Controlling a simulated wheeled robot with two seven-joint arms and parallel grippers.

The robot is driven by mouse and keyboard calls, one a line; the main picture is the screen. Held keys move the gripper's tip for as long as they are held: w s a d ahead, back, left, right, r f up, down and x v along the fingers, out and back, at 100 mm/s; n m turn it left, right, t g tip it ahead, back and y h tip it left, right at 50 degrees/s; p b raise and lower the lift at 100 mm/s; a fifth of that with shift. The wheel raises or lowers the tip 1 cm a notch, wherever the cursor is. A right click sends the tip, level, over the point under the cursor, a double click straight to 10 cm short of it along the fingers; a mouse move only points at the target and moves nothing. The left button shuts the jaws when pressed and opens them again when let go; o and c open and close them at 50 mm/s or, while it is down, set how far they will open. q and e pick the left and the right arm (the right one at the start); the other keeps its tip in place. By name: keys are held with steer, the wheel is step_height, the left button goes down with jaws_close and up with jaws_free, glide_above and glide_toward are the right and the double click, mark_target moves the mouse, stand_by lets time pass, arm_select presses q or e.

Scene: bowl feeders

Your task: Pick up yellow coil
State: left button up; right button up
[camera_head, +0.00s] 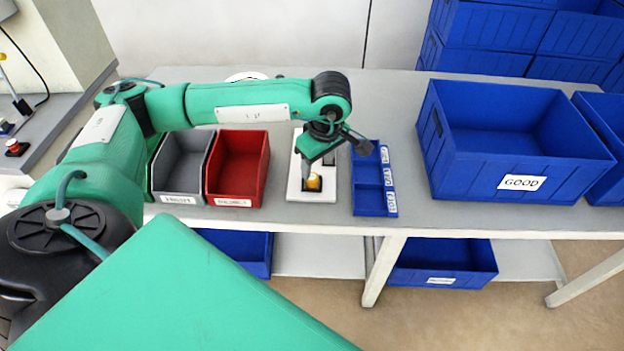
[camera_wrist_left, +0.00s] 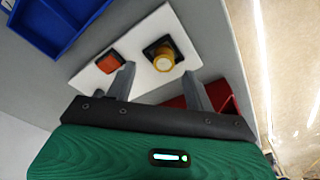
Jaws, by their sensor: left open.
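The yellow coil (camera_head: 314,182) sits in a black holder on a white plate (camera_head: 296,191) on the grey table. In the left wrist view the yellow coil (camera_wrist_left: 164,61) stands at the plate's end, just beyond and between my fingertips. My left gripper (camera_head: 312,168) hangs over the plate, right above the coil, and hides part of the plate. Its two grey fingers (camera_wrist_left: 159,76) are apart with nothing between them that I can see holding. My right gripper is not in view.
An orange-red square part (camera_wrist_left: 109,62) sits on the same plate. Red bin (camera_head: 238,200) and grey bin (camera_head: 180,185) stand left of the plate. A blue divided tray (camera_head: 368,203) lies close on its right. A large blue crate marked GOOD (camera_head: 470,180) stands farther right.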

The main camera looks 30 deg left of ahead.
mark_target(312, 177)
arm_select(q)
steer(key=f, duration=0.2)
steer(key=a+f, duration=0.1)
steer(key=shift+s+a+f, duration=0.1)
steer(key=shift+s+f, duration=0.15)
steer(key=shift+f, duration=0.1)
steer(key=shift+w+f, duration=0.1)
steer(key=shift+f, duration=0.35)
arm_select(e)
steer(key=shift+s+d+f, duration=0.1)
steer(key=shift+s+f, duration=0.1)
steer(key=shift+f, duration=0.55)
arm_select(q)
steer(key=c, duration=1.1)
steer(key=shift+o, duration=0.2)
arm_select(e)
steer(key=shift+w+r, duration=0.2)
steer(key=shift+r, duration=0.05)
arm_select(q)
steer(key=shift+r, duration=0.2)
step_height(312, 177, up, 20)
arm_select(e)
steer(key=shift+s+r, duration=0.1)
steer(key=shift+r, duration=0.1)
